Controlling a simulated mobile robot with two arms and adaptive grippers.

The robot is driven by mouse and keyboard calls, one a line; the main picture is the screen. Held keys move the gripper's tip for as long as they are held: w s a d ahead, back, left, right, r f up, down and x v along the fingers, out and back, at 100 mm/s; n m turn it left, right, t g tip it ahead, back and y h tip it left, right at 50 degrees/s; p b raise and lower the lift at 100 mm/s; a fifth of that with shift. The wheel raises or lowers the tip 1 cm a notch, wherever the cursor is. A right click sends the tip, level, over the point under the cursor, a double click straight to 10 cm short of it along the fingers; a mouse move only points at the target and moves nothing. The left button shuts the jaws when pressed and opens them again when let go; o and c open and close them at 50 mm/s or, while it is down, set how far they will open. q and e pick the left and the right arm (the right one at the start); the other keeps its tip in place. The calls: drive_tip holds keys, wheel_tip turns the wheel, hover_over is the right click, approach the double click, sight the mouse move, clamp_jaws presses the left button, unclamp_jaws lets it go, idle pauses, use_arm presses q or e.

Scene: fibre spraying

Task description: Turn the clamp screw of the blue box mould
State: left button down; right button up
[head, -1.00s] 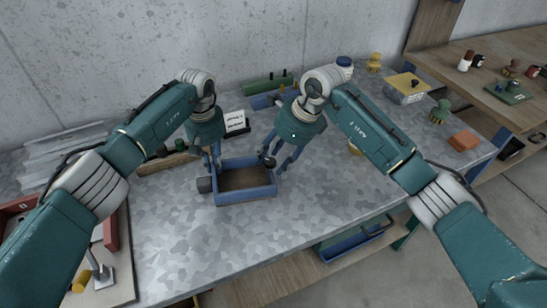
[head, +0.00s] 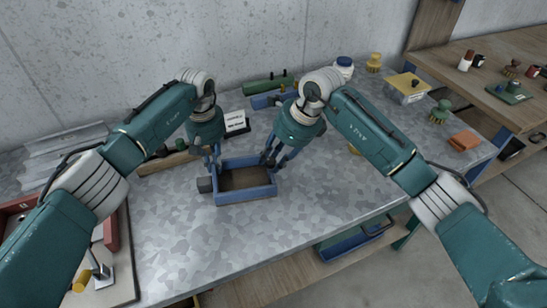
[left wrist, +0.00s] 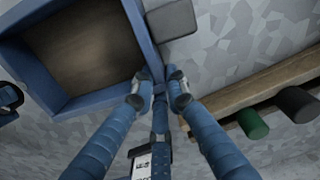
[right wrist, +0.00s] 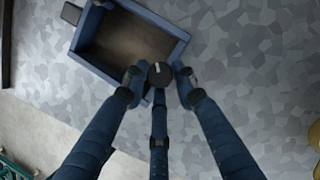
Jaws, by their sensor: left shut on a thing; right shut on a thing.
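The blue box mould (head: 245,198) stands open-topped on the grey table, its brown inner floor bare. My left gripper (head: 212,164) is shut on the mould's back left corner wall; in the left wrist view its fingertips (left wrist: 158,90) straddle the blue wall (left wrist: 140,35). A dark grey block (head: 204,185) sits on the mould's left side. My right gripper (head: 271,160) is at the back right corner. In the right wrist view its fingers (right wrist: 160,82) close around the clamp screw's round black knob (right wrist: 160,74), which has a white mark. The knob is mostly hidden in the head view.
A small sign (head: 236,122), a green cylinder (head: 262,86) and a blue holder (head: 268,101) stand behind the mould. A wooden rack (head: 165,163) is close behind at left. A yellow-lidded box (head: 405,88) and an orange block (head: 464,140) are far right. The table front is clear.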

drive_tip(key=m, duration=0.2)
drive_tip(key=m+t+h, duration=0.1)
drive_tip(key=m, duration=0.1)
drive_tip(key=shift+s+t, duration=0.1)
drive_tip(key=shift+t, duration=0.2)
use_arm(q)
drive_tip(key=shift+a, duration=0.1)
use_arm(e)
drive_tip(key=shift+s+a+m+t+h, duration=0.1)
drive_tip(key=shift+m+t+h, duration=0.2)
drive_tip(key=shift+m, duration=0.85)
drive_tip(key=shift+a+m+t+h, duration=0.1)
drive_tip(key=shift+m+h, duration=0.3)
drive_tip(key=shift+m, duration=0.75)
drive_tip(key=o, duration=1.1)
drive_tip(key=v, duration=1.2)
